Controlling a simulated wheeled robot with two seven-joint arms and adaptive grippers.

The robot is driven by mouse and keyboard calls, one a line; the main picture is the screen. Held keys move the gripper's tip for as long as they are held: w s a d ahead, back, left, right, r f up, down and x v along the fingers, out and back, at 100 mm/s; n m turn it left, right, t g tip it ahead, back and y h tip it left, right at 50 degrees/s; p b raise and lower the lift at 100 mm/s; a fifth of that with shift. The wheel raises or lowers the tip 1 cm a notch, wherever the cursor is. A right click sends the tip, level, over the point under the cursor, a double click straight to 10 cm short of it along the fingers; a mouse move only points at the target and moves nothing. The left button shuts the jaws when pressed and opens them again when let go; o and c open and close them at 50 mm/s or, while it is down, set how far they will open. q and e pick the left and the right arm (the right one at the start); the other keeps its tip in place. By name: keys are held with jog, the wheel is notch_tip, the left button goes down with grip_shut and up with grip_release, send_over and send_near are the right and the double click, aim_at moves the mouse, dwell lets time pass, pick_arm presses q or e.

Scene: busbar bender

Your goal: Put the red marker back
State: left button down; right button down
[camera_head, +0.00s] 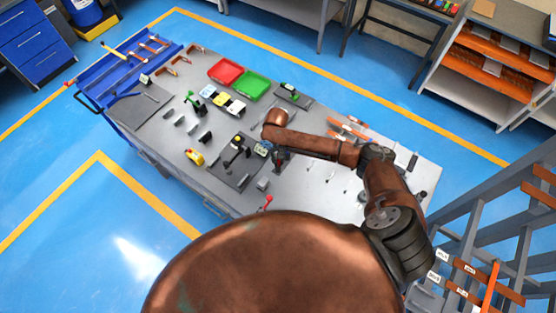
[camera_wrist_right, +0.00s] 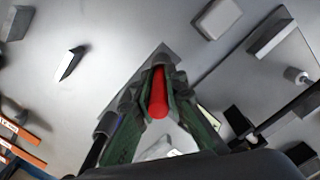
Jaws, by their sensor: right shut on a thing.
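In the right wrist view, the red marker (camera_wrist_right: 158,94) is a short red cylinder between the fingers of my right gripper (camera_wrist_right: 162,85). The fingers are shut on it and hide part of its sides. A grey plate shows behind the marker; I cannot tell whether the marker touches it. In the head view, my right gripper (camera_head: 279,161) points down over the grey bench near a dark plate with small tools, and the marker in it is too small to make out. My left gripper is not in view.
The workbench (camera_head: 225,186) carries a red tray (camera_head: 225,71), a green tray (camera_head: 251,86), several small tools and blocks, and a yellow object (camera_head: 194,157) left of my gripper. In the wrist view, grey blocks (camera_wrist_right: 216,18) lie close by. A rack (camera_head: 480,225) stands at right.

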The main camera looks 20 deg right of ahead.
jog(key=shift+f, duration=0.2)
jog(key=c, duration=2)
grip_release()
jog(key=shift+f, duration=0.1)
jog(key=shift+o, duration=0.2)
jog(key=r, duration=0.8)
jog(key=r+b, duration=0.1)
jog(key=r, duration=0.3)
jog(key=shift+w+r, duration=0.35)
jog(key=shift+a, duration=0.1)
